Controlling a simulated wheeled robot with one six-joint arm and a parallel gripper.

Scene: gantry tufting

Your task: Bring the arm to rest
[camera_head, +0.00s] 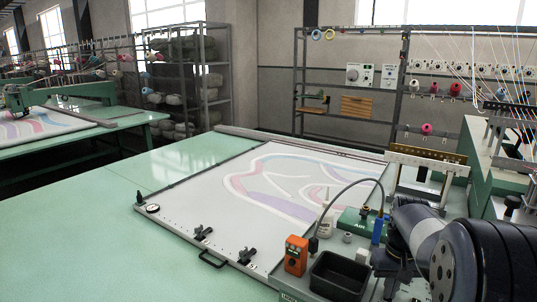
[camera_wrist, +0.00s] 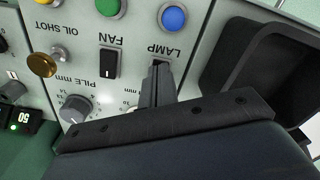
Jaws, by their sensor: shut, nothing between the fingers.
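My gripper (camera_wrist: 158,82) is shut and empty in the wrist view. Its fingertips are over the control panel (camera_wrist: 133,50), at the dark lamp switch just below the upside-down LAMP label; I cannot tell whether they touch it. My arm (camera_head: 440,245) is at the lower right of the head view, bent low over the machine's console. The gripper itself is mostly hidden there behind the arm.
The panel holds a blue button (camera_wrist: 173,18), a fan rocker switch (camera_wrist: 109,63), a brass knob (camera_wrist: 41,65) and a pile dial (camera_wrist: 75,108). A black tray (camera_wrist: 225,60) is close at right. An orange box (camera_head: 296,255) stands near the arm. Green table (camera_head: 60,240) is clear at left.

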